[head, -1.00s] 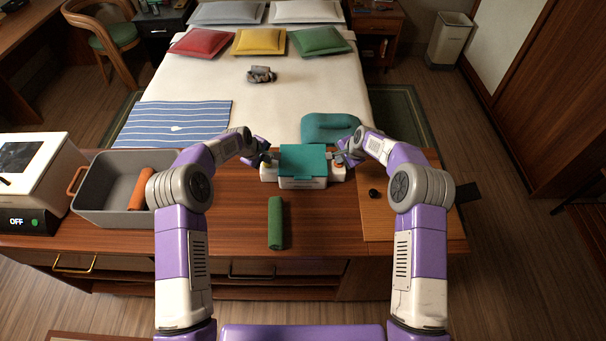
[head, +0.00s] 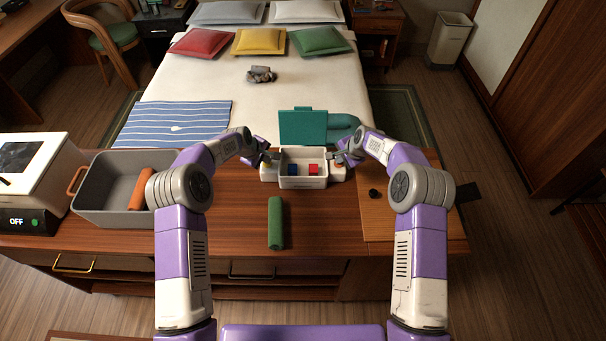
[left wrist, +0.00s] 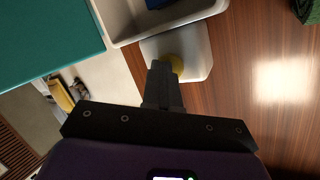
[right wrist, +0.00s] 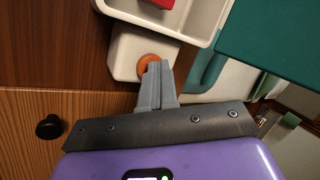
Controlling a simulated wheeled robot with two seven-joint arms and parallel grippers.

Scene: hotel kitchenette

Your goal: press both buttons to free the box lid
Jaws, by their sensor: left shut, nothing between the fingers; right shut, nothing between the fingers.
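The white box (head: 303,183) stands on the counter with its teal lid (head: 303,127) swung up at the back. A blue block (head: 293,173) and a red block (head: 313,169) lie inside. My left gripper (head: 267,157) is shut and empty, its tips at the yellow button (left wrist: 175,66) on the white pad (left wrist: 199,54) left of the box. My right gripper (head: 340,157) is shut and empty, its tips at the orange button (right wrist: 149,60) on the other pad (right wrist: 122,58). The fingers partly hide both buttons; I cannot tell whether they are pressed down.
A grey bin (head: 108,217) with an orange roll (head: 142,192) stands left on the counter. A green roll (head: 276,223) lies in front of the box. A small black knob (head: 374,194) sits on the wooden board (head: 400,228) at right. The bed (head: 200,84) is behind.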

